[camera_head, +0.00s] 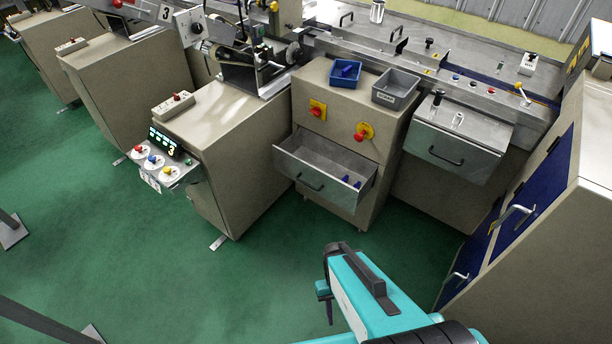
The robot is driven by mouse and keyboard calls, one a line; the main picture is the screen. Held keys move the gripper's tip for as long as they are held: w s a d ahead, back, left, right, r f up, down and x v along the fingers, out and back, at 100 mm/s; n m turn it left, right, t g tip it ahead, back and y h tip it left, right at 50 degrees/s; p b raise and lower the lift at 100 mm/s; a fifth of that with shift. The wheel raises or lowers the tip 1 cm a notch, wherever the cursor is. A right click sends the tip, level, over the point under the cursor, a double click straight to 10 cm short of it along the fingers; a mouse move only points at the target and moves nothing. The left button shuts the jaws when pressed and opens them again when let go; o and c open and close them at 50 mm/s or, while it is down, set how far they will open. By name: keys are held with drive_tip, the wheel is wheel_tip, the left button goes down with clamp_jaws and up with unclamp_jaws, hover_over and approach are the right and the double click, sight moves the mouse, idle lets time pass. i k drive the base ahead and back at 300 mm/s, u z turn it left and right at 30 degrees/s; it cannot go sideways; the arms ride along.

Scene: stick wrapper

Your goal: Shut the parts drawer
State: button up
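The parts drawer (318,176) is a grey metal drawer pulled out from the front of a beige cabinet (345,108) in the middle of the view. It has a dark bar handle (309,183) on its front panel. My gripper (327,300) seems to be at the arm's left side, mostly hidden by the arm. Its fingers are not clear, and I see nothing held.
Another grey drawer unit with a handle (446,155) is at the right. Red emergency knobs (361,134) sit above the open drawer. A button panel (163,167) juts out at left. A blue-doored cabinet (535,190) stands at right. Green floor before the drawer is clear.

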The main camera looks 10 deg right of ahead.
sight(319, 163)
drive_tip(key=u, duration=0.05)
drive_tip(key=i, duration=0.9)
drive_tip(key=z, duration=0.9)
drive_tip(key=k, duration=0.15)
drive_tip(key=u, duration=2.6)
drive_tip(key=k, duration=0.15)
drive_tip(key=u, duration=1.5)
